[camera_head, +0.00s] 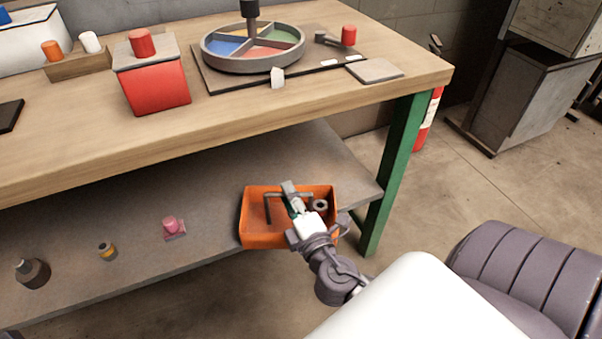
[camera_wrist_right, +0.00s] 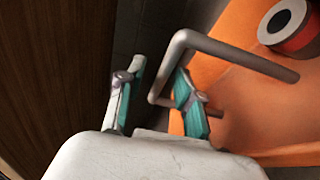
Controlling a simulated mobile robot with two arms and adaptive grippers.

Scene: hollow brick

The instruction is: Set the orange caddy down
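The orange caddy (camera_head: 262,238) is at the right end of the lower shelf, by its front edge. Whether its base rests fully on the shelf is hidden. A grey bent handle bar (camera_wrist_right: 225,55) stands up from it, and a ring-shaped roll (camera_head: 320,204) lies inside. My right gripper (camera_head: 297,205) is over the caddy. In the right wrist view its fingers (camera_wrist_right: 158,95) are apart, with the bar between them. A gap shows beside the left finger; the right finger is close to the bar, and contact is unclear. My left gripper is out of view.
The lower shelf (camera_head: 205,180) holds a pink object (camera_head: 173,228), a small yellow-banded object (camera_head: 107,250) and a dark round object (camera_head: 32,272) to the left. A green table leg (camera_head: 395,165) stands close right of the caddy. The wooden tabletop (camera_head: 230,117) is above.

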